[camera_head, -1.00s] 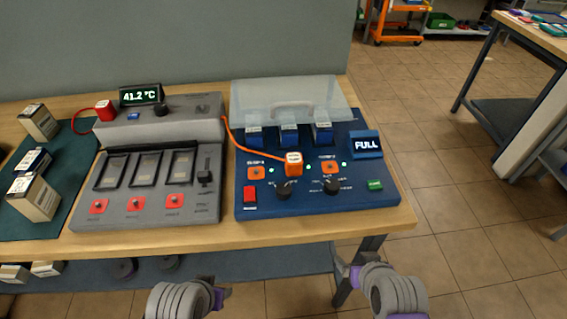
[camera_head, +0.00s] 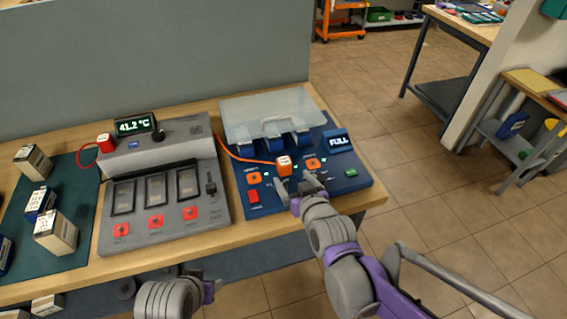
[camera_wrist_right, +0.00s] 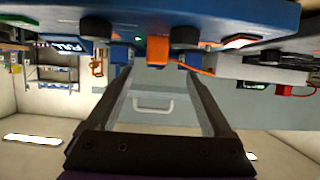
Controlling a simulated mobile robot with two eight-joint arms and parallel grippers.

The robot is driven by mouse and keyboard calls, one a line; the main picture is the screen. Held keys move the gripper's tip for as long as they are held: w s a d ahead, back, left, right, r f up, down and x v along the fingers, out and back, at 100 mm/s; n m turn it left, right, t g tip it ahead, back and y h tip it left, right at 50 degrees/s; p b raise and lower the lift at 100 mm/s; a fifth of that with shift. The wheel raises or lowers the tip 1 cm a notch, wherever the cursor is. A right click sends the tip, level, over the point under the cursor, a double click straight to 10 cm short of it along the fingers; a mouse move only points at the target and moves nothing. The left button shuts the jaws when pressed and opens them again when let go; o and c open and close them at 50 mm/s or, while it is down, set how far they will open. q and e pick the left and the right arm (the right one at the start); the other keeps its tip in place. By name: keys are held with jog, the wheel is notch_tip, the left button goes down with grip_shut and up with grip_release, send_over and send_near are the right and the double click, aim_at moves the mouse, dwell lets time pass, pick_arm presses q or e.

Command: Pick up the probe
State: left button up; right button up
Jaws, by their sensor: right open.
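An orange probe with a white top (camera_head: 284,165) sits upright on the blue charger (camera_head: 240,203), with an orange cable running left from it. Its orange body also shows in the right wrist view (camera_wrist_right: 157,49), which looks upside down. A red probe with a white top (camera_head: 105,142) sits on the grey device at the left, on a red cable. My right gripper (camera_head: 295,185) is open and empty, just in front of the orange probe, apart from it. In its wrist view the fingers (camera_wrist_right: 160,80) straddle the probe's line. My left gripper (camera_head: 208,291) is low, partly hidden, its jaws unclear.
A clear lid with a handle (camera_head: 270,115) stands behind the orange probe over blue batteries. Black knobs flank the probe in the right wrist view (camera_wrist_right: 96,30). A FULL display (camera_head: 338,141) is to the right. The grey tester (camera_head: 140,240) fills the left.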

aim_at(286, 168)
jog(key=x, duration=1)
jog(key=shift+w+d+f+b, duration=0.1)
jog(key=shift+d+f+b, duration=0.1)
jog(key=shift+f+b, duration=0.1)
jog(key=shift+r, duration=0.1)
grip_shut()
